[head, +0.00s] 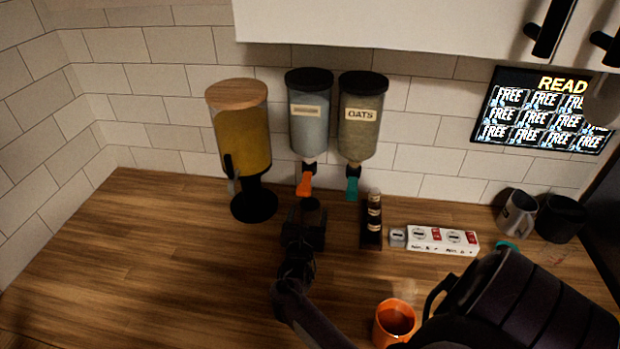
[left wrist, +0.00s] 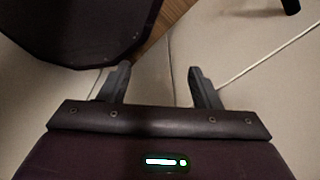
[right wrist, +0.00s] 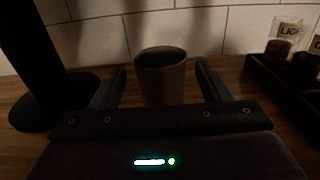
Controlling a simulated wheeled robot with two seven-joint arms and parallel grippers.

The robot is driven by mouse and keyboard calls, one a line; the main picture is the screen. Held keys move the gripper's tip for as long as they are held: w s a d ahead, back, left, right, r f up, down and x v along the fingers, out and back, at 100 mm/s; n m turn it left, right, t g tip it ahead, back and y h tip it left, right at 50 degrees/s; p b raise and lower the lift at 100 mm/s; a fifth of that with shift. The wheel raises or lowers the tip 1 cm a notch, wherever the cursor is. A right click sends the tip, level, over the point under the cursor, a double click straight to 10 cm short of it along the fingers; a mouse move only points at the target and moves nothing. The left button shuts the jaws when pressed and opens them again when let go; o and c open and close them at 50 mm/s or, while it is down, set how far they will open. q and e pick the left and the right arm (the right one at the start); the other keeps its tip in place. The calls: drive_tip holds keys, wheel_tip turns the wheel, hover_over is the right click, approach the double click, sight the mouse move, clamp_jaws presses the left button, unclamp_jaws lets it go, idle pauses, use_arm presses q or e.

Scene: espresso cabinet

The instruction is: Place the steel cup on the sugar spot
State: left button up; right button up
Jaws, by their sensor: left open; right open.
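A plain grey cup, apparently the steel cup, stands upright between the open fingers of my right gripper (right wrist: 160,88) in the right wrist view (right wrist: 160,78). In the head view its dark top (head: 311,205) shows at my right gripper (head: 304,226), below the dispenser with the orange spout (head: 311,115). No grip on it shows. That dispenser's label is too blurred to read, and I cannot make out a marked sugar spot. My left gripper (left wrist: 160,88) is open and empty over the pale floor, outside the head view.
A yellow-filled dispenser (head: 242,140) stands left of the cup and an oats dispenser (head: 360,125) behind right. A small jar rack (head: 372,235) and white button box (head: 441,240) are to the right. An orange cup (head: 394,322) stands in front; another grey cup (head: 517,213) is far right. The left counter is clear.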

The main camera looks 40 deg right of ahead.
drive_tip(key=v, duration=0.7)
drive_tip(key=shift+s+a, duration=0.2)
